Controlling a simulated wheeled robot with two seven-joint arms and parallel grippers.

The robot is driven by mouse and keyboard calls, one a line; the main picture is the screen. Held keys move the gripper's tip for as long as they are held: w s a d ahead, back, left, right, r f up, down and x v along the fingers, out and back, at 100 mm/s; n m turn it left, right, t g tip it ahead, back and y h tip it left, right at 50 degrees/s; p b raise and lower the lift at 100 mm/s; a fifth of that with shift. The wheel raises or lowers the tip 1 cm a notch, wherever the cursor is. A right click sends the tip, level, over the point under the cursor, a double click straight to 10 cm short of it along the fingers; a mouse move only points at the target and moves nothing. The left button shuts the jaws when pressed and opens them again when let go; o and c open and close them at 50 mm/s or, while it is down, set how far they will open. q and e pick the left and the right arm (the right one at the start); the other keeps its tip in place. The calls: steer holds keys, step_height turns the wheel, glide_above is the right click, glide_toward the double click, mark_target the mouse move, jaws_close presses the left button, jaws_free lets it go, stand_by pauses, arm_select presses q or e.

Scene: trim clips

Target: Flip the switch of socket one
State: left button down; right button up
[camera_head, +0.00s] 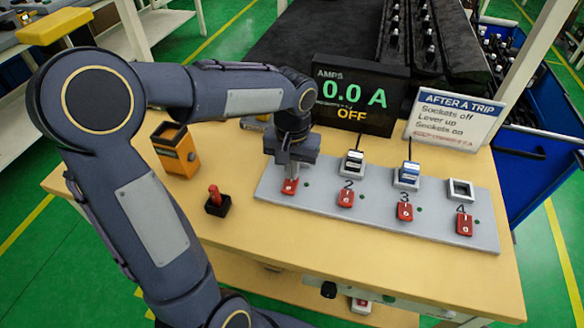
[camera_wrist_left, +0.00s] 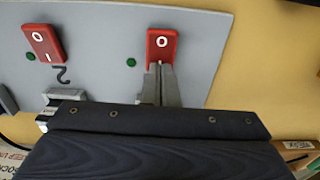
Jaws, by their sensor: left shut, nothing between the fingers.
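A grey panel (camera_head: 265,190) on the table carries a row of red rocker switches. The leftmost one, the switch of socket one (camera_head: 289,187), sits below my left gripper (camera_head: 290,172). In the left wrist view, this switch (camera_wrist_left: 162,42) shows an "O" mark at its far end, and the shut left fingertips (camera_wrist_left: 158,68) cover its near part. I cannot tell whether they touch it. The number for socket one and its socket are hidden by my gripper. The switch of socket two (camera_head: 345,198) is to the right. My right gripper is not in view.
A display (camera_head: 355,95) reads 0.0 A and OFF. A sign (camera_head: 448,115) reads "Sockets off, Lever up, Sockets on". Plugs stand in sockets two (camera_head: 352,162) and three (camera_head: 407,175); socket four (camera_head: 460,190) is empty.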

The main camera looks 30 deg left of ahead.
arm_select(q)
steer(key=shift+w+g+p, duration=0.1)
steer(key=shift+g+p, duration=0.2)
steer(key=shift+p, duration=0.3)
steer(key=shift+f, duration=0.15)
steer(key=shift+s, duration=0.2)
steer(key=shift+s+d+r, duration=0.15)
steer(key=shift+s+r, duration=0.2)
steer(key=shift+s, duration=0.2)
